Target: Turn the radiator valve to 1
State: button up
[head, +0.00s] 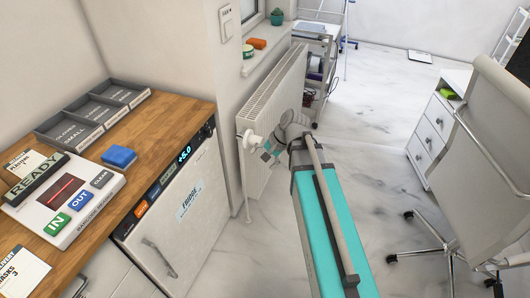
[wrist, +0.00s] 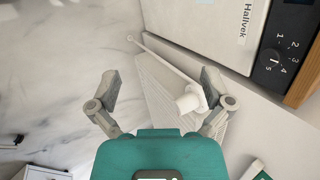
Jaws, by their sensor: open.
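The white radiator valve (head: 248,140) sticks out at the near end of the white ribbed radiator (head: 272,97), beside the fridge. In the wrist view the valve (wrist: 190,99) is a pale stepped knob, nearer my right-hand finger than my left. My gripper (wrist: 160,82) is open, with its two grey fingers spread wide and nothing held. In the head view my gripper (head: 265,150) is close to the valve, and my arm hides part of the radiator. I cannot tell whether a finger touches the valve. No number on it is readable.
The white fridge (head: 180,210) stands left of the valve under a wooden counter (head: 150,120). Its black numbered dial (wrist: 275,57) shows in the wrist view. A trolley (head: 318,65) stands beyond the radiator. A chair (head: 490,150) is at right; marble floor between is clear.

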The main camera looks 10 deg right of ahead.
jog(key=s+r+n+h+p, duration=0.1)
jog(key=p, duration=0.1)
jog(key=s+r+n+h+p, duration=0.1)
jog(key=r+p, duration=0.1)
jog(key=shift+s+r+n+g, duration=0.25)
jog(key=shift+s+n+g, duration=0.05)
jog(key=shift+s+g, duration=0.1)
jog(key=shift+s, duration=0.1)
dwell(0.5)
jog(key=s+d+r+n+g+h+p, duration=0.1)
jog(key=s+r+n+h+p, duration=0.2)
jog(key=s+n+h+p, duration=0.1)
jog(key=shift+s+d+n, duration=0.3)
jog(key=shift+s+n, duration=0.15)
jog(key=shift+n, duration=0.05)
